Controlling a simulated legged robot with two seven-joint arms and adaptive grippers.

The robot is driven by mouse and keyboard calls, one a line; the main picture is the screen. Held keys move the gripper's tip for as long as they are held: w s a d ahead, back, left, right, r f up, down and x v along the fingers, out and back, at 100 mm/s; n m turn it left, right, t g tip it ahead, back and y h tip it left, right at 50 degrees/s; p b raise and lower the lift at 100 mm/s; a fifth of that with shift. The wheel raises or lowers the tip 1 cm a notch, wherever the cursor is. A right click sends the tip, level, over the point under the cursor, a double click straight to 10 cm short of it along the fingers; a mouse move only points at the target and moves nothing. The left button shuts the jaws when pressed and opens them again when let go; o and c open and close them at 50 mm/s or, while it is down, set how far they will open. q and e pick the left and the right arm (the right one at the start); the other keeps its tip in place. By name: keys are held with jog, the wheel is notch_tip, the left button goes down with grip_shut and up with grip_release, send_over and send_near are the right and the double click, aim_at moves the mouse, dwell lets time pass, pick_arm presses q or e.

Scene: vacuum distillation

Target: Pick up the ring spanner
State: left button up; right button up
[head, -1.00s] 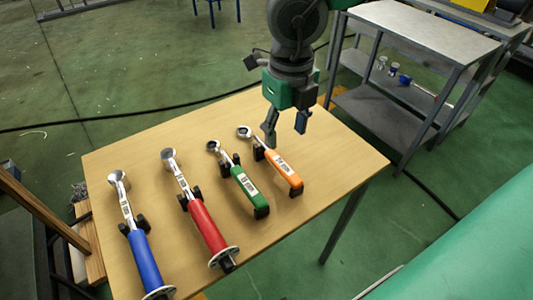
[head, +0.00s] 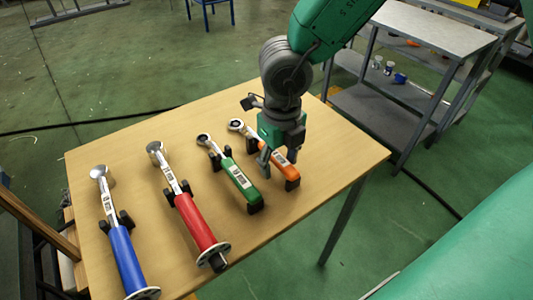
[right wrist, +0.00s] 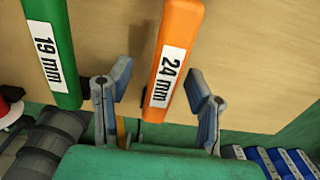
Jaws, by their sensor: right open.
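An orange-handled ring spanner (head: 290,174) lies on black holders at the right of the row, its ring end toward the table's far side. In the right wrist view its handle (right wrist: 176,50) carries a "24 mm" label. A green-handled ring spanner (head: 238,180) lies to its left; its handle (right wrist: 50,45) reads "19 mm" in the right wrist view. My right gripper (head: 272,160) is over the orange handle, partly hiding it. In the right wrist view the open fingers (right wrist: 160,88) stand on either side of the orange handle, with gaps. My left gripper is not in view.
A red-handled tool (head: 198,222) and a blue-handled tool (head: 126,262) lie farther left on the wooden table (head: 325,150). A grey metal shelf cart (head: 440,35) stands beyond the table's right side. The table's right end is clear.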

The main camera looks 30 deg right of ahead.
jog(key=shift+d, duration=0.25)
jog(key=c, duration=1.1)
jog(key=shift+r, duration=0.15)
